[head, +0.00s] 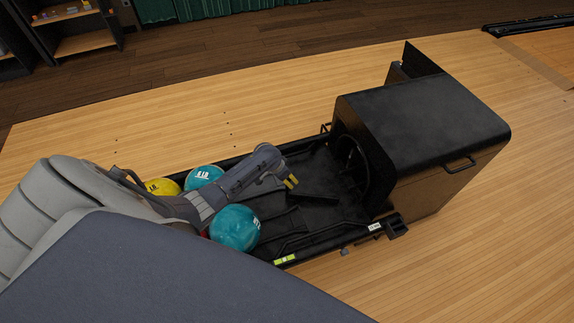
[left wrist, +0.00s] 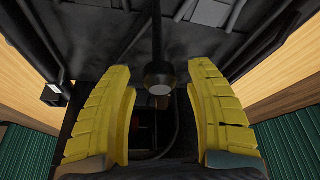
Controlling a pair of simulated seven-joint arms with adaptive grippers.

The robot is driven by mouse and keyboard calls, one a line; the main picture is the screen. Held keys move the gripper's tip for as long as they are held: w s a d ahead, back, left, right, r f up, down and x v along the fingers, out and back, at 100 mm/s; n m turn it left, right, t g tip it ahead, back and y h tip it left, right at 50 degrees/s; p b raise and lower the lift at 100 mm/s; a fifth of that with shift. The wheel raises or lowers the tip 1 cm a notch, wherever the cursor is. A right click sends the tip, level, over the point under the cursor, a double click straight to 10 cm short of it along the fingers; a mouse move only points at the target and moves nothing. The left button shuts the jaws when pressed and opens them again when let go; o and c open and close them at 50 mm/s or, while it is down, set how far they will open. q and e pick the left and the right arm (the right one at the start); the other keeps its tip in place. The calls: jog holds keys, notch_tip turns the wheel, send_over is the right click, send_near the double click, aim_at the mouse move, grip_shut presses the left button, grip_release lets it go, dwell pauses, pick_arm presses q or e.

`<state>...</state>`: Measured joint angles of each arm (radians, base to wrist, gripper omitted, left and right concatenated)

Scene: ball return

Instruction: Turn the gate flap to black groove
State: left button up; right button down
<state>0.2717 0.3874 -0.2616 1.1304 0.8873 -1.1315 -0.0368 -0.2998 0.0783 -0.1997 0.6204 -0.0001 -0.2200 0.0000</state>
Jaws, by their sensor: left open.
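The ball return (head: 350,225) is a long black tray with a boxy black hood at its right end. A dark bar (head: 313,197), which looks like the gate flap, lies across the tray's middle. My left gripper (head: 290,182) is above the tray, close to the bar's left end. In the left wrist view its yellow fingers (left wrist: 163,105) are open. A black rod with a rounded knob (left wrist: 158,78) shows between and beyond them; I cannot tell if they touch it. Which groove is the black one is not clear. My right gripper is not in view.
A teal ball (head: 235,228) lies in the tray below my left arm. Another teal ball (head: 204,176) and a yellow ball (head: 162,187) lie above it. The black hood (head: 430,115) stands to the right. Open wooden floor (head: 250,115) surrounds the tray.

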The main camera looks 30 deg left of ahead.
pick_arm(q)
jog(key=shift+c, duration=0.4)
grip_shut()
dwell(0.5)
